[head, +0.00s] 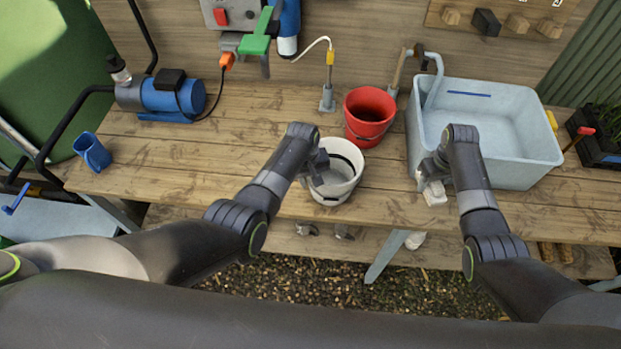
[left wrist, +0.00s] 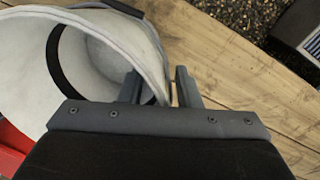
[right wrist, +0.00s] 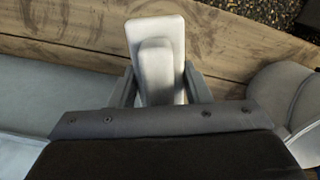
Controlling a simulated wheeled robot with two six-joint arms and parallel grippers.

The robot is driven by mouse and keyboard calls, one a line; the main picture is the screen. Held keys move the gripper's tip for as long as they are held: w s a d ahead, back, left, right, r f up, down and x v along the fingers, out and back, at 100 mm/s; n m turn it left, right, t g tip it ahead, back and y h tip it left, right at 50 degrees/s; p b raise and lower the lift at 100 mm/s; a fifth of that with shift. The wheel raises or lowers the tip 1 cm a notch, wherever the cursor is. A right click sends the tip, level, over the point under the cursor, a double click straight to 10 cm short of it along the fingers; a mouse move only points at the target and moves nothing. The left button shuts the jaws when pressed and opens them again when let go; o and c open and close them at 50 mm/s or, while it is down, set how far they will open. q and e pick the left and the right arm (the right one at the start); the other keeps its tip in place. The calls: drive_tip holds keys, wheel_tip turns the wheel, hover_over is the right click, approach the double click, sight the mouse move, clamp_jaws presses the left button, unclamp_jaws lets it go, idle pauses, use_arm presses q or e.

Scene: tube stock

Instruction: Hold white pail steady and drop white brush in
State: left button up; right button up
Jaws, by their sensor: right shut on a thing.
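In the left wrist view the pail (left wrist: 152,48) fills the upper left. My left gripper (head: 318,170) straddles its rim, one finger inside and one outside, with a gap between the fingers. My right gripper (head: 430,178) is shut on the white brush (head: 435,194) in front of the sink's left corner. In the right wrist view the pale block-like brush (right wrist: 158,60) sits between the fingers; any bristles are hidden.
A red bucket (head: 370,115) stands just behind the pail. A pale blue sink (head: 515,170) is on the right. A blue mug (head: 91,151) lies at the left, near a blue pump (head: 172,97). Bare bench lies between the pail and the brush.

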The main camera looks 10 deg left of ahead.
use_arm(q)
drive_tip(key=shift+f, duration=0.2)
clamp_jaws()
idle(0.8)
use_arm(e)
drive_tip(key=w+a+r+n, duration=0.2)
drive_tip(key=a+r, duration=0.8)
drive_tip(key=a, duration=0.4)
drive_tip(key=w+a+r+n, duration=0.1)
drive_tip(key=w+a+r, duration=0.1)
drive_tip(key=a+r, duration=0.95)
wheel_tip(320, 180, down, 10)
drive_tip(key=a, duration=0.1)
drive_tip(key=shift+s+a, duration=0.15)
drive_tip(key=shift+a, duration=0.2)
